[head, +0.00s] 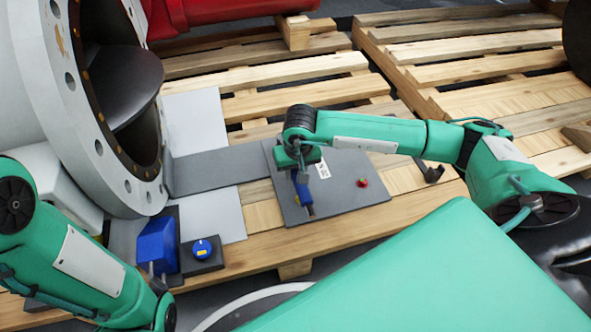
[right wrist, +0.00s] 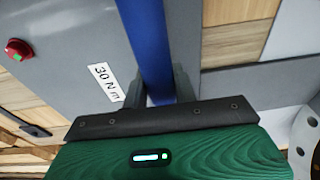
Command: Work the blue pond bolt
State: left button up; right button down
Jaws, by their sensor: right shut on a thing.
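A long blue bar (head: 304,193), the likely blue bolt, lies over a grey plate (head: 350,203) on the pallet. My right gripper (head: 298,172) reaches down over this bar and hides part of it. In the right wrist view, the blue bar (right wrist: 148,45) passes between the two dark fingers of the right gripper (right wrist: 158,92), which is shut on it. A white label reading "30 N m" (right wrist: 104,80) is on the plate beside the bar. My left arm comes in from the left, but its gripper is out of view.
A red button (head: 362,182) sits on the plate's right part. A blue box (head: 158,247) and a blue knob with a yellow mark (head: 203,248) stand at the near left. A large flanged valve (head: 50,90) rises at the left. Wooden pallets (head: 465,50) lie behind.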

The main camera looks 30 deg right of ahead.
jog(key=shift+f+b, duration=0.4)
jog(key=shift+f, duration=0.15)
jog(key=shift+w+a+m+p, duration=0.2)
jog(key=shift+a+m, duration=0.25)
jog(key=shift+a, duration=0.05)
jog(key=shift+w+a+m+p, duration=0.15)
jog(key=shift+w+a+m, duration=0.05)
jog(key=shift+a+m, duration=0.25)
jog(key=shift+a, duration=0.15)
jog(key=shift+w+a+m+h+p, duration=0.15)
jog(key=shift+w+a+m, duration=0.15)
jog(key=shift+a+m, duration=0.25)
jog(key=shift+w+a+m+h+p, duration=0.15)
jog(key=shift+w+a+m, duration=0.15)
jog(key=shift+a+m, duration=0.25)
dwell(0.3)
jog(key=shift+w+a+m+p, duration=0.3)
jog(key=shift+w+a+m, duration=0.5)
jog(key=shift+m, duration=0.4)
jog(key=shift+r, duration=0.1)
